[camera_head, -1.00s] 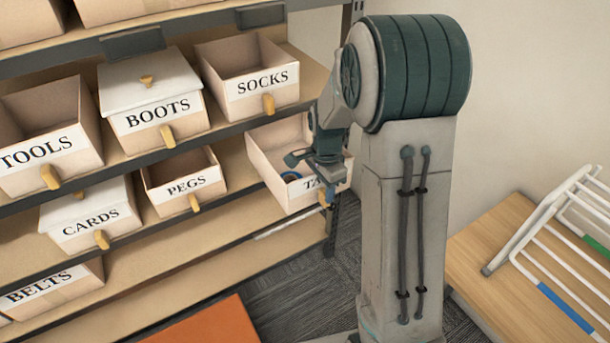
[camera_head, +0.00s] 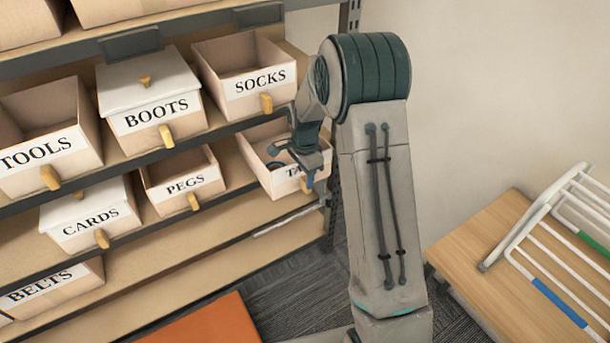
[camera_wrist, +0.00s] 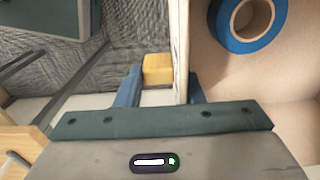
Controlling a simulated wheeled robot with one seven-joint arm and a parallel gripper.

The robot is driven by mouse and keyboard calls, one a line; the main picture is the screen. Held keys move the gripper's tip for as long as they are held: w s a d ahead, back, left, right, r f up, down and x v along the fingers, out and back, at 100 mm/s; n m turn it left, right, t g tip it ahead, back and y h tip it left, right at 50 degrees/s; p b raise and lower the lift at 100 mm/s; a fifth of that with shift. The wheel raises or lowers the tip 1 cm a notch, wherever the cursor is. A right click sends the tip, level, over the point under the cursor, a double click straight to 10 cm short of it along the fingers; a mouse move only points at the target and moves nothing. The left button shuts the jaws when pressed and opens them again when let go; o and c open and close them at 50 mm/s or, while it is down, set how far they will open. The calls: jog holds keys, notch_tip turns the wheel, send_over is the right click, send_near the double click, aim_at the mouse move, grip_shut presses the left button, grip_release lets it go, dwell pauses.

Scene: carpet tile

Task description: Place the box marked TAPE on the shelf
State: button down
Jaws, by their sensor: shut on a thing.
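The TAPE box (camera_head: 279,184) is an open cream box at the right end of the middle shelf (camera_head: 222,205), right of the PEGS box. Its front appears to stick out a little past the shelf edge. My gripper (camera_head: 304,177) is shut on the front wall of the box, hiding part of the label. In the wrist view, my gripper (camera_wrist: 164,78) has one finger inside the box wall (camera_wrist: 181,45) and one outside by the yellow handle (camera_wrist: 158,70). A blue tape roll (camera_wrist: 250,22) lies inside. I cannot tell whether the box bottom rests fully on the shelf.
The SOCKS box (camera_head: 245,80) stands on the shelf above, and the PEGS box (camera_head: 183,182) to the left. A shelf post (camera_head: 333,205) is close on the right. A wooden table (camera_head: 480,250) with a white rack (camera_head: 545,225) stands further right.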

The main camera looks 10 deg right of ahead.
jog(key=shift+f, duration=0.2)
jog(key=c, duration=1)
grip_release()
jog(key=shift+o, duration=0.2)
jog(key=shift+r, duration=0.2)
